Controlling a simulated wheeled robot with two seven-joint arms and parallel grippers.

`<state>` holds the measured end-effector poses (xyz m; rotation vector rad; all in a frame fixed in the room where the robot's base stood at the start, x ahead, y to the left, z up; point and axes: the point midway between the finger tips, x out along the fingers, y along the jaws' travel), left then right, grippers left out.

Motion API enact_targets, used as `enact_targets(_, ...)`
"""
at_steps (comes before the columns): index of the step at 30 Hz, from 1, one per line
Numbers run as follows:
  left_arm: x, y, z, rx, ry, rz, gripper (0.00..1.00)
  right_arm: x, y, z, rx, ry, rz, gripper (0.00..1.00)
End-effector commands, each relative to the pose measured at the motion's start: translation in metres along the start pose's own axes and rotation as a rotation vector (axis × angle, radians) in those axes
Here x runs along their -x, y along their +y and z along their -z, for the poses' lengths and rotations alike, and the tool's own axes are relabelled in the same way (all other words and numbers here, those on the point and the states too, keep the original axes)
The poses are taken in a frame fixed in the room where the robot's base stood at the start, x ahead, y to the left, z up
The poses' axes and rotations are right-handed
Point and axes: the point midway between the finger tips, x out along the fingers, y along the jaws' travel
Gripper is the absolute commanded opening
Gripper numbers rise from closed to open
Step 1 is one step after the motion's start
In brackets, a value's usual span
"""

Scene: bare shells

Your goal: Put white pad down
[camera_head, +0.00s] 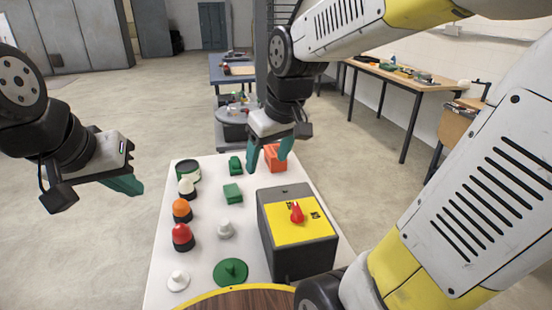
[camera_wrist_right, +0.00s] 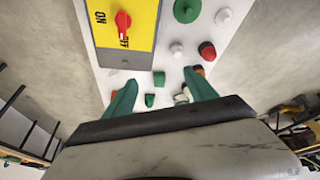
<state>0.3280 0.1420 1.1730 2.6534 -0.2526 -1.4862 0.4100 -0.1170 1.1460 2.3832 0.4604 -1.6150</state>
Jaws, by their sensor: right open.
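Two white round knobbed pieces stand on the white table (camera_head: 158,262): one at the front left corner (camera_head: 178,279) and one left of the box (camera_head: 225,228). I cannot tell which is the white pad. Both also show in the right wrist view, the first at the top right (camera_wrist_right: 223,15), the second below it (camera_wrist_right: 176,50). My right gripper (camera_head: 268,160) is open and empty above the table's far end, near the orange block (camera_head: 276,158). My left gripper (camera_head: 123,184) is left of the table, over the floor; its finger gap is unclear.
A dark box with a yellow top (camera_head: 285,222) and red switch stands at the right. A green knobbed disc (camera_head: 231,273) and green blocks (camera_head: 232,194) are also there.

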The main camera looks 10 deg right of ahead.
Motion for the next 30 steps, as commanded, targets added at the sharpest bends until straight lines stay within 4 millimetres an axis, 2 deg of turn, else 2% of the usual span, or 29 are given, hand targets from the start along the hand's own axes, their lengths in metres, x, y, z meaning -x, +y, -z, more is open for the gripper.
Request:
enact_targets(1,0.0,0.0,0.0,0.0,0.0,0.0,0.0,0.016,0.001,-0.014,-0.064,0.044,-0.004,0.66)
enact_targets(3,0.0,0.0,0.0,0.0,0.0,0.0,0.0,0.031,0.0,-0.031,-0.143,0.089,-0.002,0.66)
enact_targets(9,0.0,0.0,0.0,0.0,0.0,0.0,0.0,0.052,-0.005,-0.062,-0.297,0.179,0.015,0.66)
enact_targets(14,0.0,0.0,0.0,0.0,0.0,0.0,0.0,0.056,-0.007,-0.07,-0.335,0.2,0.021,0.66)
enact_targets(30,0.0,0.0,0.0,0.0,0.0,0.0,0.0,0.056,-0.007,-0.07,-0.333,0.2,0.021,0.66)
